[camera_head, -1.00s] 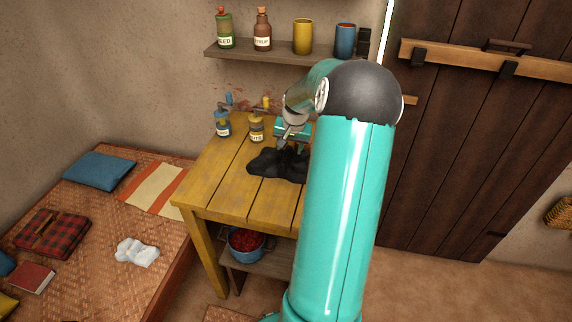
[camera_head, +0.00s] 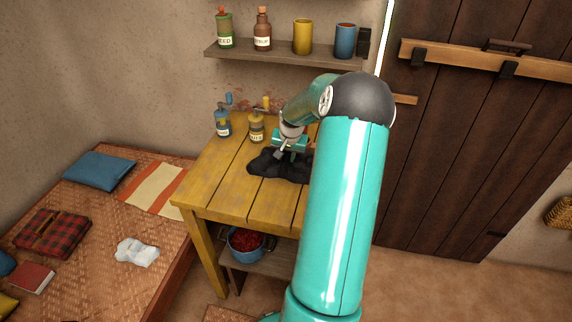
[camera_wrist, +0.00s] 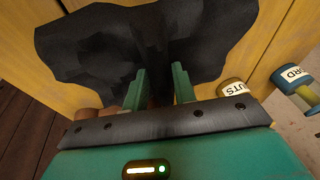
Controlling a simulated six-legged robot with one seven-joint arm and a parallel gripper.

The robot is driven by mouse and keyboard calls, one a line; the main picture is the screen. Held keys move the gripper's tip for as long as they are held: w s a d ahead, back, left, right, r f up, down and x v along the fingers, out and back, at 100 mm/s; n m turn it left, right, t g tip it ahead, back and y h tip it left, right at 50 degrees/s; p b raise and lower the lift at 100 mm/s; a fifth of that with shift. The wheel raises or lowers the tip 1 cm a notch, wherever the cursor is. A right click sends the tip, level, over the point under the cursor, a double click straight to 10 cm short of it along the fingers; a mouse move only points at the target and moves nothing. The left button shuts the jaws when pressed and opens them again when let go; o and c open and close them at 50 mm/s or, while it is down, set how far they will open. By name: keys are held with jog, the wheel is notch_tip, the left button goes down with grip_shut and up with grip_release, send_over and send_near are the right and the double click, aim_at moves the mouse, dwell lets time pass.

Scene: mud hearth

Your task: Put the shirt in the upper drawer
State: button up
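A crumpled black cloth, which looks like the shirt (camera_head: 265,165), lies on the yellow wooden table (camera_head: 215,187). It also fills the upper part of the wrist view (camera_wrist: 95,45). My gripper (camera_head: 285,157) is down at the cloth, pointing into its middle. In the wrist view my gripper (camera_wrist: 160,80) has its two green fingers apart, with dark cloth showing between and beyond them. I cannot tell how firmly they touch it. My arm hides the table's right side. No drawer can be made out.
Two labelled bottles, one blue (camera_head: 223,124) and one yellow (camera_head: 257,130), stand at the table's back, left of my gripper. A shelf (camera_head: 285,55) with jars and cups hangs above. A blue pot (camera_head: 245,257) is below the tabletop. The table's front left is clear.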

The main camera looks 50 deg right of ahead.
aim_at(286, 154)
grip_shut()
jog(key=shift+r, duration=0.5)
notch_tip(286, 154, up, 2)
jog(key=shift+r, duration=0.1)
jog(key=s+a+r, duration=0.2)
jog(key=s+r, duration=0.3)
jog(key=s, duration=0.1)
jog(key=s+a+r, duration=0.2)
jog(key=s+r, duration=0.2)
jog(key=s, duration=0.3)
jog(key=shift+a+r, duration=0.35)
jog(key=shift+r, duration=0.05)
jog(key=shift+s+a, duration=0.1)
jog(key=shift+s, duration=0.1)
